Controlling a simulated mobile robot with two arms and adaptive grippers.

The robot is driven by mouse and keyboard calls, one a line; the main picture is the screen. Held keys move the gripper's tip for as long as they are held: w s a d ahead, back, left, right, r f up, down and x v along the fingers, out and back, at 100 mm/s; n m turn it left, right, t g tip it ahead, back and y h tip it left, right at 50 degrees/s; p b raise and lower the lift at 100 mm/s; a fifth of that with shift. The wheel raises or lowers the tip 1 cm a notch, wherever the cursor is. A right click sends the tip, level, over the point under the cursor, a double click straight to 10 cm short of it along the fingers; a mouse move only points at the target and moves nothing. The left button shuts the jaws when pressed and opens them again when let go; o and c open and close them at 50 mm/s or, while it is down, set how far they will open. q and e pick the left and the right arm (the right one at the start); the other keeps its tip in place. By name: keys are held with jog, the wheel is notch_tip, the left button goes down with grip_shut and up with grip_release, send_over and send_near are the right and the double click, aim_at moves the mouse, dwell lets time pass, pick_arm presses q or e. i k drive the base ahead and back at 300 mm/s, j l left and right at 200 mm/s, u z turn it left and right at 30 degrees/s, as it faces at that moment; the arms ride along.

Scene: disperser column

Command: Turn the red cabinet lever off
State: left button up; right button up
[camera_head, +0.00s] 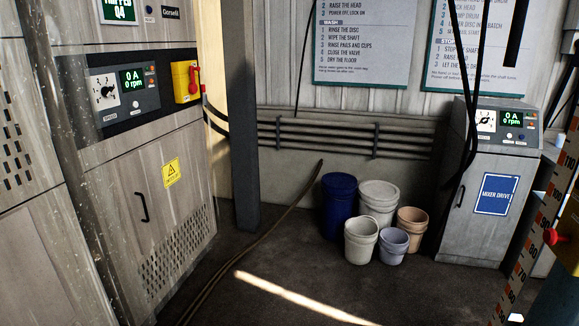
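The red cabinet lever (194,79) is on a yellow switch box (181,82) on the front of the tall grey cabinet (158,190) at left. The lever looks roughly upright, but it is small and I cannot read any on or off mark beside it. A panel (123,92) left of the lever has a dial and a green display reading 0 A and 0 rpm. Neither of my grippers shows in the head view, so nothing is seen touching the lever.
A hose (265,229) lies along the floor right of the cabinet, beside a dark post (243,120). Several buckets (361,239) stand at the back wall. A mixer drive cabinet (486,185) stands at right. The middle floor is clear.

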aim_at(193, 88)
jog(key=i+z, duration=0.15)
jog(key=i, duration=0.8)
jog(key=i+z, duration=0.2)
jog(key=i, duration=0.75)
